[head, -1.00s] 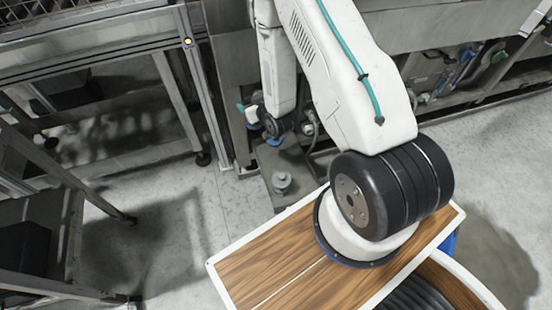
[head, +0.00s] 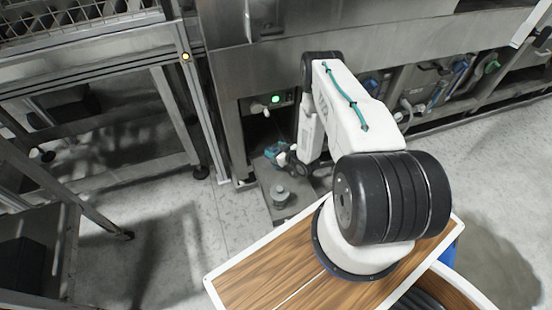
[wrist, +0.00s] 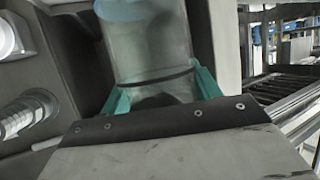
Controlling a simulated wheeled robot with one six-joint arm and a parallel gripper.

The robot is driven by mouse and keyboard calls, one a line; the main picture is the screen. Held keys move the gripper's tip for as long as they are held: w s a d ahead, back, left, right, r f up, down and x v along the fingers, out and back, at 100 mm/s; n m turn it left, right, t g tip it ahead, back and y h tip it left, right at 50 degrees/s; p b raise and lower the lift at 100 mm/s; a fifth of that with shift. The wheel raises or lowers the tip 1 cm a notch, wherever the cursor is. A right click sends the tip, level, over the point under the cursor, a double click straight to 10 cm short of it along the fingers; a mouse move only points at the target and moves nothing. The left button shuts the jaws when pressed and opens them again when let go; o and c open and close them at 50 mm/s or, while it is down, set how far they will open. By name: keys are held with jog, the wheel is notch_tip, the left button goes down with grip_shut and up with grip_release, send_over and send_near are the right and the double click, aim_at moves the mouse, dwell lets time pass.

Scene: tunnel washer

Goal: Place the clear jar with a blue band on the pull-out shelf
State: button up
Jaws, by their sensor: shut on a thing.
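My gripper (wrist: 163,90) has teal fingers shut on a clear jar (wrist: 150,55), seen close up in the wrist view. The jar has a bluish part (wrist: 122,10) near the top edge of the picture and a dark ring near the fingers. In the head view my gripper (head: 278,152) is small, over the back part of the grey pull-out shelf (head: 268,178). The jar is hard to make out there. I cannot tell whether it touches the shelf.
A grey round object (head: 280,196) stands on the front of the shelf. The wrist view shows ribbed shiny objects (wrist: 30,113) at left. The steel machine (head: 235,110) rises behind, with a green light (head: 276,99). A metal frame (head: 180,100) stands at left.

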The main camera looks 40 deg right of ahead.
jog(key=shift+f, duration=2.35)
jog(key=shift+f, duration=0.15)
jog(key=o, duration=1)
jog(key=shift+o, duration=0.2)
jog(key=shift+s+r, duration=0.15)
jog(key=shift+r, duration=0.05)
jog(key=v, duration=1.1)
jog(key=shift+s, duration=0.25)
jog(key=shift+r, duration=0.2)
